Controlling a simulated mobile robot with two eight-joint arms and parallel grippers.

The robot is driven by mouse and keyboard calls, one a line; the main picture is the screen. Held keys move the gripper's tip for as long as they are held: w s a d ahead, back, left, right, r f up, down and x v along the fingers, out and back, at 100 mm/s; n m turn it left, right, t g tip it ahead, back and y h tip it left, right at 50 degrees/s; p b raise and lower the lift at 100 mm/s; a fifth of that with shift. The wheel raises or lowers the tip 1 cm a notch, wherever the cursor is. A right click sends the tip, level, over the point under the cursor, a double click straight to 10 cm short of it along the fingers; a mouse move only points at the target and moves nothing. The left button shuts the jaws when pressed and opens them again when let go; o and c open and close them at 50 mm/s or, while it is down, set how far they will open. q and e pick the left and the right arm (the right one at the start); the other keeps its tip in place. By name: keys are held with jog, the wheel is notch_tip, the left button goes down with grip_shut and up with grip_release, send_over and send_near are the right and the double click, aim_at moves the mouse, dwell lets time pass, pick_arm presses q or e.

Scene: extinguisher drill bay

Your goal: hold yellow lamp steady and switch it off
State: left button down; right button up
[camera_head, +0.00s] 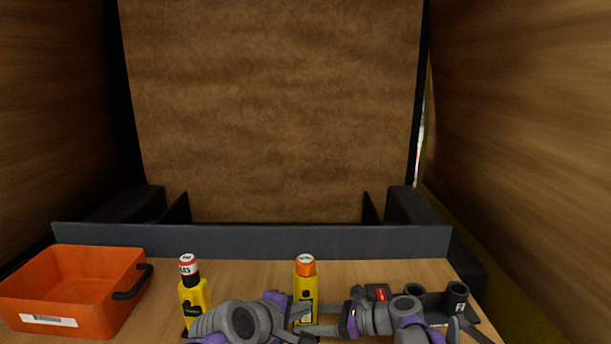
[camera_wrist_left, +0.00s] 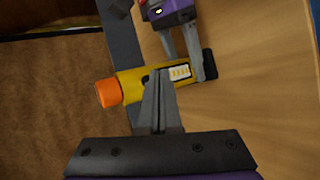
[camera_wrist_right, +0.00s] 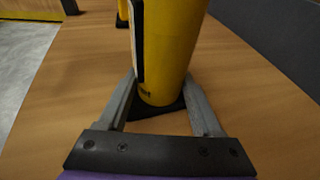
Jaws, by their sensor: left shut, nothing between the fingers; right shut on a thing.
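The yellow lamp (camera_head: 306,284) with an orange top stands upright at the middle of the table. My right gripper (camera_head: 316,320) is shut on its lower body from the right; in the right wrist view the yellow body (camera_wrist_right: 170,50) sits between the fingers (camera_wrist_right: 162,108), above a black base. My left gripper (camera_head: 297,312) is shut and empty beside the lamp. In the left wrist view its closed fingertips (camera_wrist_left: 160,72) overlap the lamp's body (camera_wrist_left: 130,80) next to a white label; I cannot tell whether they touch. The switch is not clearly visible.
Another yellow item (camera_head: 194,298) with a dark, red and white top stands to the left. An orange bin (camera_head: 110,305) with a black handle is at the far left. Black cups (camera_head: 457,299) and a red-topped object (camera_head: 377,292) are at the right. A dark ledge (camera_head: 250,240) runs behind.

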jog(key=o, duration=1.3)
pick_arm(q)
jog(key=s, duration=0.5)
jog(key=shift+s+d, duration=0.1)
jog(key=shift+s, duration=0.05)
